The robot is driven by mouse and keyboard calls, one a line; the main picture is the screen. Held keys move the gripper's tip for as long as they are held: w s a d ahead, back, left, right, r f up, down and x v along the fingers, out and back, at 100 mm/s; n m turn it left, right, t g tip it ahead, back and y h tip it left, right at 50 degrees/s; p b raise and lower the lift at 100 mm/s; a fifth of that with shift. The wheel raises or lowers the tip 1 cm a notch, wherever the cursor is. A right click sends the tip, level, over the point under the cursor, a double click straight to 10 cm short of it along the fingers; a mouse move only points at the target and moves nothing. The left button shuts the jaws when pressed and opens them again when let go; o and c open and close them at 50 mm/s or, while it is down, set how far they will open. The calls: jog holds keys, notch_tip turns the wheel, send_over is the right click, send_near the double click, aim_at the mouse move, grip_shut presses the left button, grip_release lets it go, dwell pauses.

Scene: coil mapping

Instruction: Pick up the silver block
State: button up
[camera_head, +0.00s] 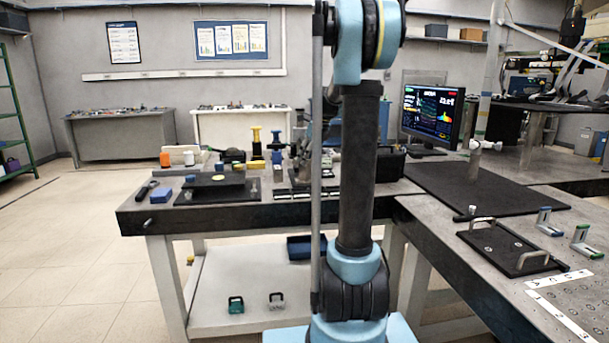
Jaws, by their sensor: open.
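I cannot clearly pick out a silver block. Two more silvery pieces stand on the right table, one with a blue top (549,222) and one with a green top (586,241). My arm rises through the middle of the view and leaves it at the top. My gripper is not in view, and my arm hides part of the table behind it.
A dark-edged table (130,220) holds small tools, a blue box (161,195) and black plates. A black plate with handles (510,247) lies on the right table. A monitor (431,113) stands behind. The floor at left is clear.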

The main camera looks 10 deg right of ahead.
aim_at(305, 171)
jog(key=shift+x, duration=1.7)
grip_shut()
